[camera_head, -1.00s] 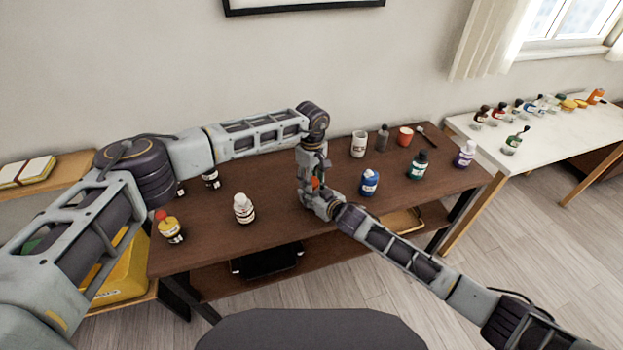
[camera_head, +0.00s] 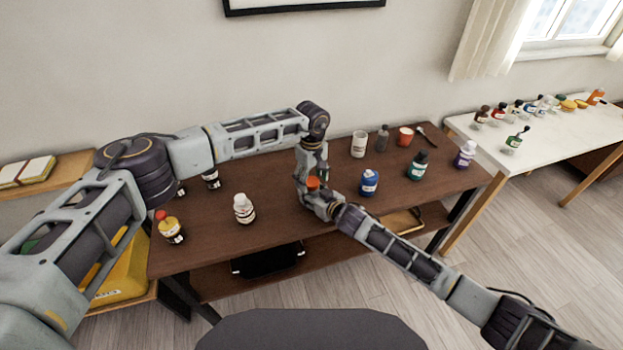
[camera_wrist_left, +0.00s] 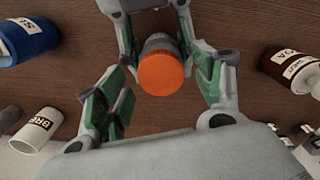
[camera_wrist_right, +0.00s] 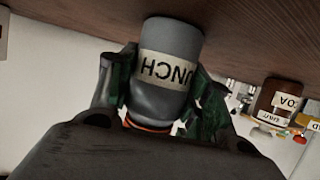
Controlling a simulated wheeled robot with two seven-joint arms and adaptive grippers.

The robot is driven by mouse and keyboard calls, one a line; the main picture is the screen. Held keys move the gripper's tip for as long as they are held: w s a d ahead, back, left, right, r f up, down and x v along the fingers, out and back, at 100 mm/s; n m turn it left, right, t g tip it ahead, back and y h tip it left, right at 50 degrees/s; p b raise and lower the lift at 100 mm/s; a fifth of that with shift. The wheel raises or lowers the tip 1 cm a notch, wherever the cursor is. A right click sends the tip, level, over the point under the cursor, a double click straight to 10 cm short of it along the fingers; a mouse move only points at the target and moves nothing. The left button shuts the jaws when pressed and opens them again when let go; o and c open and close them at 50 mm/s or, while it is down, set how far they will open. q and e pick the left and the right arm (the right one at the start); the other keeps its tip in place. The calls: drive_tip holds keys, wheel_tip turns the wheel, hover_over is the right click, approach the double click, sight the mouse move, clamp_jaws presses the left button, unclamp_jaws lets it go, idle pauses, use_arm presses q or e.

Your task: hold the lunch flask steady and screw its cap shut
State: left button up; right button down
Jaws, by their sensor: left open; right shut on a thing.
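The lunch flask is a grey cylinder with a pale "LUNCH" label, seen upside down in the right wrist view (camera_wrist_right: 172,42). Its orange cap (camera_wrist_left: 161,73) sits on top; I cannot tell how tight it is. The cap also shows in the head view (camera_head: 313,183). My right gripper (camera_wrist_right: 160,88) is shut on the flask's body from the side, and the flask stands upright on the brown table. My left gripper (camera_wrist_left: 160,97) is above, open, its fingers spread on either side of the cap with gaps visible. In the head view the arms hide most of the flask.
On the brown table (camera_head: 275,210) a blue bottle (camera_head: 369,183) and a white cup (camera_head: 359,145) stand right of the grippers. A green bottle (camera_head: 418,165) is farther right.

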use_arm(q)
wheel_tip(320, 180, up, 12)
idle(0.6)
use_arm(e)
drive_tip(key=c, duration=0.6)
unclamp_jaws()
use_arm(q)
drive_tip(key=shift+f, duration=0.1)
use_arm(e)
drive_tip(key=shift+d, duration=0.1)
drive_tip(key=shift+v, duration=5.9)
use_arm(q)
drive_tip(key=shift+d, duration=0.1)
use_arm(e)
drive_tip(key=shift+f, duration=0.1)
